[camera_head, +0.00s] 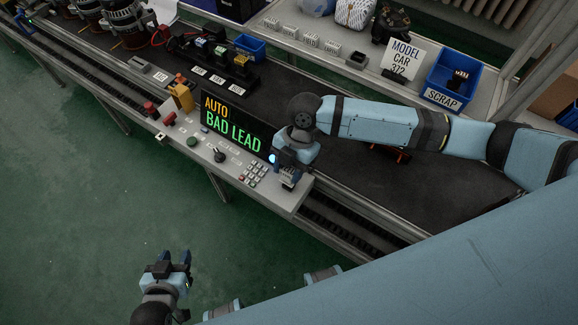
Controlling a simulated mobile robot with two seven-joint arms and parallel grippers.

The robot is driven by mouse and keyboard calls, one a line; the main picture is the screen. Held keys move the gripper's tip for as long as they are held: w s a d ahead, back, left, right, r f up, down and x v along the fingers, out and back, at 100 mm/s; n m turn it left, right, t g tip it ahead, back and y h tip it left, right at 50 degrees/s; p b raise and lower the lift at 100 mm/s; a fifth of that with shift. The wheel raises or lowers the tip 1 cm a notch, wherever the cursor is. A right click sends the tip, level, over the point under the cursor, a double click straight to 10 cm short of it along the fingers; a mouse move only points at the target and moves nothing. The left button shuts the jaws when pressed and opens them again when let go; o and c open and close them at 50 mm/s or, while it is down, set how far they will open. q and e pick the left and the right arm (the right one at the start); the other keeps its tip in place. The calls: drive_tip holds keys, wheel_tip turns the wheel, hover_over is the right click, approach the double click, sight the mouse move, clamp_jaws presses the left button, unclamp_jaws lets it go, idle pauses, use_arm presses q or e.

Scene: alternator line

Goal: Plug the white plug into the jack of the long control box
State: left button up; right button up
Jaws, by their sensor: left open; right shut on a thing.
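The long control box (235,165) runs along the near edge of the bench, with buttons, a black knob and a keypad on its sloped top. My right gripper (290,180) is over the right end of the box, just right of the keypad, pointing down. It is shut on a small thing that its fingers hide. I cannot make out the white plug or the jack; the gripper covers that end of the box. I cannot tell whether the held thing touches the box. My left gripper (173,260) is open and empty, low in the view over the green floor.
A display (233,123) reading "AUTO BAD LEAD" stands behind the box. An orange unit (181,96) is at its left end. A blue scrap bin (452,79) and a model sign (402,59) stand on the back shelf. The dark belt is mostly clear at right.

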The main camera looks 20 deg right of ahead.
drive_tip(key=shift+f+b, duration=0.65)
drive_tip(key=shift+f, duration=0.7)
drive_tip(key=o, duration=1)
drive_tip(key=shift+r, duration=0.1)
drive_tip(key=v, duration=1.3)
drive_tip(key=shift+w+d+r, duration=0.1)
drive_tip(key=shift+r, duration=0.2)
